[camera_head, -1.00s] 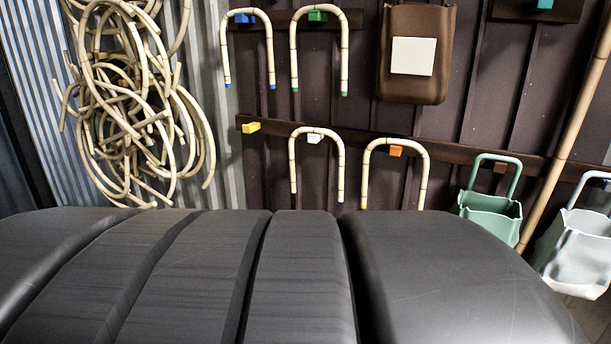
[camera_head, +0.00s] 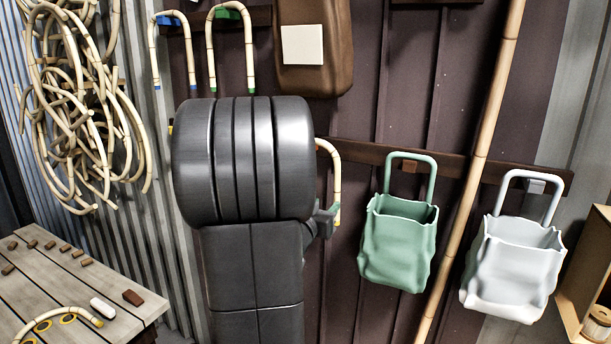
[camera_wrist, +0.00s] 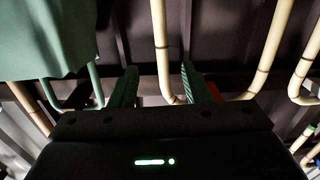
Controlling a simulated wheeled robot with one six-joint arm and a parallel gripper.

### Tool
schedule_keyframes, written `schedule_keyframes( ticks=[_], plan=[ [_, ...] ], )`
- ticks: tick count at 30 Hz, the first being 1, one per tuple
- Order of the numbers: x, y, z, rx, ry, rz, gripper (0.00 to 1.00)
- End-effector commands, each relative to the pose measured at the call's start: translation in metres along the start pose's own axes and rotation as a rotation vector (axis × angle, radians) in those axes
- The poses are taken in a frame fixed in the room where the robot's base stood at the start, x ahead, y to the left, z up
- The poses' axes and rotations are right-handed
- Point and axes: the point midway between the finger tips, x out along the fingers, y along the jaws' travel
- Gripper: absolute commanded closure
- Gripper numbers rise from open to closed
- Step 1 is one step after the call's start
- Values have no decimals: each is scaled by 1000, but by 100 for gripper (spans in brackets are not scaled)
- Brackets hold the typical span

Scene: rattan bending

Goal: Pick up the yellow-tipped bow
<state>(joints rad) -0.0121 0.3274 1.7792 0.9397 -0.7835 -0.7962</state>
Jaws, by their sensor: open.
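A pale bent bow with a yellow tip (camera_head: 336,180) hangs on the wall rail, partly hidden behind my arm. In the wrist view one leg of a bow (camera_wrist: 160,40) runs down between the fingers in the picture; I cannot tell its depth from them. Its other leg stands to the right, and an orange-red peg shows beside the right finger. My gripper (camera_wrist: 157,80) is open. In the head view my gripper (camera_head: 324,220) is close to the hanging bow. Another yellow-tipped bow (camera_head: 62,312) lies on the table (camera_head: 125,325) at lower left.
Blue-tipped (camera_head: 190,60) and green-tipped (camera_head: 248,55) bows hang above. A green bag (camera_head: 398,245) and a white bag (camera_head: 510,270) hang to the right, with a long pole (camera_head: 478,150) between them. A brown bag (camera_head: 315,75) hangs above my arm. Rattan coils (camera_head: 75,110) hang at left.

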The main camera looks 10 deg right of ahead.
Motion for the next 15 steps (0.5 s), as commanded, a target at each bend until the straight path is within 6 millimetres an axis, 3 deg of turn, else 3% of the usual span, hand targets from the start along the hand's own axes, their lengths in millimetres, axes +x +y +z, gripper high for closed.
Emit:
schedule_keyframes(
  ticks=[6, 15],
  plan=[
    [44, 1, 0, -1, -4, 1, 57],
    [69, 0, -1, 1, -3, -2, 57]
  ],
)
